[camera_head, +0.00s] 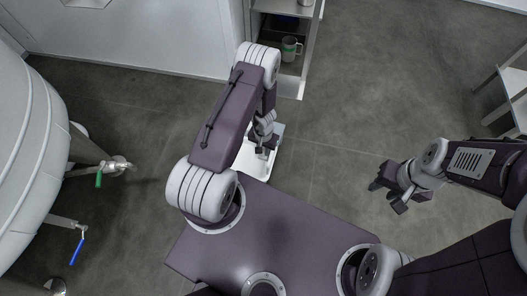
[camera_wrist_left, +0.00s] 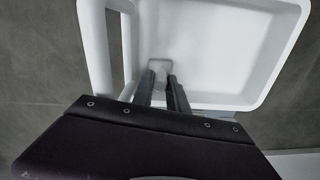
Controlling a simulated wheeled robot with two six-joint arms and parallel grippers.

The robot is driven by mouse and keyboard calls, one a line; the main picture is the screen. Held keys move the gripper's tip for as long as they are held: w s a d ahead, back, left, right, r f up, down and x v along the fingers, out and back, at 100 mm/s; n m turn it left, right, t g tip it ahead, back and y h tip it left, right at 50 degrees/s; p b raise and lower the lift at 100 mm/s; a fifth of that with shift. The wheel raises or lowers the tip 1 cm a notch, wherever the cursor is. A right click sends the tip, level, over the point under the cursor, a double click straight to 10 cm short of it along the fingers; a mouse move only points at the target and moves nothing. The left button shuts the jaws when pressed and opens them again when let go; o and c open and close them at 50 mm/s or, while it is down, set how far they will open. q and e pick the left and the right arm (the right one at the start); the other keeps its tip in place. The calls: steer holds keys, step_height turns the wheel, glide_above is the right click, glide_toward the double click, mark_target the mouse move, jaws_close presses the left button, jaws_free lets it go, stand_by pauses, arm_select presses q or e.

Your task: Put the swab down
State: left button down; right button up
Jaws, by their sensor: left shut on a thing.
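My left gripper (camera_head: 265,151) is low over a white tray (camera_head: 246,163), partly hidden by my own arm in the head view. In the left wrist view the two dark fingers (camera_wrist_left: 162,98) are shut on a small pale grey thing, which looks like the swab (camera_wrist_left: 160,66). Its tip shows at the fingertips, over the floor of the white tray (camera_wrist_left: 292,22); I cannot tell whether it touches the tray. The rest of the swab is hidden. My right gripper (camera_head: 385,194) is open and empty, above the floor at the right.
A rack (camera_head: 296,72) behind the tray holds a grey-green mug (camera_head: 290,48). A large pale tank (camera_head: 30,150) stands at the left, with a green-handled valve (camera_head: 99,179) and a blue-handled valve (camera_head: 78,250). Another rack (camera_head: 512,85) is at the right edge. The floor between is clear.

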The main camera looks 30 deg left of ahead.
arm_select(q)
steer(key=c, duration=1.7)
jaws_free()
steer(key=shift+f, duration=0.1)
steer(key=o, duration=0.4)
